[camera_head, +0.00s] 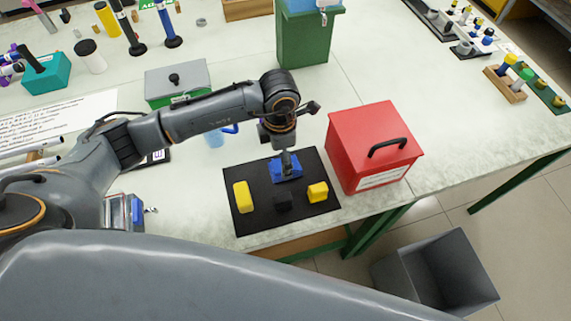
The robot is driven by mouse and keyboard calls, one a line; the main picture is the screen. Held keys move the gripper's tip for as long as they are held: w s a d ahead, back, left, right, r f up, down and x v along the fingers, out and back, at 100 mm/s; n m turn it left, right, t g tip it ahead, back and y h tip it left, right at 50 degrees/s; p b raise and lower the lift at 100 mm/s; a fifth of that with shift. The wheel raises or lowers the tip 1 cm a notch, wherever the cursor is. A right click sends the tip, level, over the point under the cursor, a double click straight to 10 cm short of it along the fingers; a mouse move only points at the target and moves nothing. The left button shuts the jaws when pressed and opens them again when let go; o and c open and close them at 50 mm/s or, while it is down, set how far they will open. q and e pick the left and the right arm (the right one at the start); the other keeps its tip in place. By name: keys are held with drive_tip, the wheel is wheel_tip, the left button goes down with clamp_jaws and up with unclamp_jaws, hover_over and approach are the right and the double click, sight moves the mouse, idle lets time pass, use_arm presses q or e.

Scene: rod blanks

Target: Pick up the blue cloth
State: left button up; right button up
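The blue cloth (278,175) lies crumpled on a black mat (264,225), toward the mat's far side. My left gripper (287,165) points down at the cloth, with its fingertips at or touching the cloth's top. The gripper is small in the picture and partly hidden by its own wrist. I cannot tell whether its fingers are open or shut on the cloth. My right gripper is not in view.
A red box (355,150) with a black handle stands close on the right. A blue cup (215,138) is behind my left arm. A grey bin (437,275) stands on the floor.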

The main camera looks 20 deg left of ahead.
sight(280, 166)
use_arm(q)
wheel_tip(280, 166, down, 4)
drive_tip(key=shift+s+a+r+p, duration=0.1)
drive_tip(key=shift+s+r+p, duration=0.1)
drive_tip(key=shift+p, duration=0.55)
drive_tip(key=shift+w+f, duration=0.15)
drive_tip(key=shift+f, duration=0.35)
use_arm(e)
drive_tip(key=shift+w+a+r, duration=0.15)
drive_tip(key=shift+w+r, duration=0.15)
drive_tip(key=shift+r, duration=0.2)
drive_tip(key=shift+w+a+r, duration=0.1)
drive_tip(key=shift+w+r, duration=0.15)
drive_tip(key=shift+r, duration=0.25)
use_arm(q)
drive_tip(key=c, duration=1.2)
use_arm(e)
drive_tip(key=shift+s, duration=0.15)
